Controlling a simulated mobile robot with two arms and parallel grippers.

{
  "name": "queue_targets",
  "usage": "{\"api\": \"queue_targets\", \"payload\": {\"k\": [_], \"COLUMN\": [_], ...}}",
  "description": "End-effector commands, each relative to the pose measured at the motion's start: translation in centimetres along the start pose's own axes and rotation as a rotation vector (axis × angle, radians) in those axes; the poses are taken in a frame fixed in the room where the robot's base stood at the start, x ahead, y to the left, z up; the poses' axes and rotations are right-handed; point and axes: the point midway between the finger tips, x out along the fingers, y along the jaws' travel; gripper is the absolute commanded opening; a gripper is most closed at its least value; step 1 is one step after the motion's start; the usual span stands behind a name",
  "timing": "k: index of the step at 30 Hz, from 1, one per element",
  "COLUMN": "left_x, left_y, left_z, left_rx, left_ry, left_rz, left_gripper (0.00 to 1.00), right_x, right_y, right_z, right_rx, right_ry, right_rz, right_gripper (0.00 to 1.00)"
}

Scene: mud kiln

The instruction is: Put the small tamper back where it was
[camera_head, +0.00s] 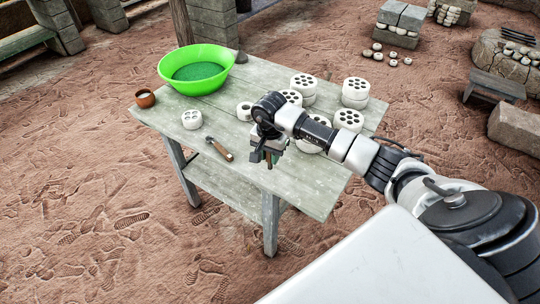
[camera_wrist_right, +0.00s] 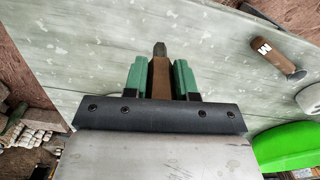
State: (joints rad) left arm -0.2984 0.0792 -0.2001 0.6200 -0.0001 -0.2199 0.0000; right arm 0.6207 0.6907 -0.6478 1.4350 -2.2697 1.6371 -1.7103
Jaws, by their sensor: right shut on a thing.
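My right gripper (camera_head: 268,158) is over the wooden table (camera_head: 290,185), near its front right part. Its green fingers also show in the right wrist view (camera_wrist_right: 160,80), shut on a brown wooden piece with a grey tip, which looks like the small tamper (camera_wrist_right: 160,78). In the head view the held piece is mostly hidden by the fingers. It seems to be held above the tabletop; the exact gap cannot be told. My left gripper is not in view.
A brown-handled tool (camera_head: 221,150) lies on the table left of my gripper. Several white perforated discs (camera_head: 355,88) are stacked behind my arm. The table's front right is bare.

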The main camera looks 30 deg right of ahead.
Motion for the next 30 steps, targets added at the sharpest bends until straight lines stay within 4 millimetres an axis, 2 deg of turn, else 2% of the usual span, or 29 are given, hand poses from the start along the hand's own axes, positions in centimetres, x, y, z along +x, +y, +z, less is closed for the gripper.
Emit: {"api": "queue_targets", "payload": {"k": [3, 14, 15, 19, 26, 30], "left_x": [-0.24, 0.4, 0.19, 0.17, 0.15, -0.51], "left_y": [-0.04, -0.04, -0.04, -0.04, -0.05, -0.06], "left_z": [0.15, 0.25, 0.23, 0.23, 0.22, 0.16], "left_rx": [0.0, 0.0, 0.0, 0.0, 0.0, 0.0], "left_ry": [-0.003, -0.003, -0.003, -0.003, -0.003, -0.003], "left_rz": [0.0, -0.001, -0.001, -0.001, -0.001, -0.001], "left_gripper": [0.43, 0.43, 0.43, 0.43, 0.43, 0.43], "right_x": [1.1, 1.66, 1.48, 1.47, 1.44, 0.78], "right_y": [-0.03, -0.01, -0.01, 0.0, 0.0, -0.01], "right_z": [0.02, -0.03, -0.01, 0.0, 0.0, 0.01], "right_rx": [0.002, 0.001, 0.001, 0.001, 0.001, 0.001], "right_ry": [-0.001, 0.001, 0.0, 0.0, 0.0, -0.001], "right_rz": [-0.001, -0.002, -0.002, -0.001, -0.002, -0.002], "right_gripper": [0.03, 0.03, 0.33, 0.52, 0.52, 0.52]}}
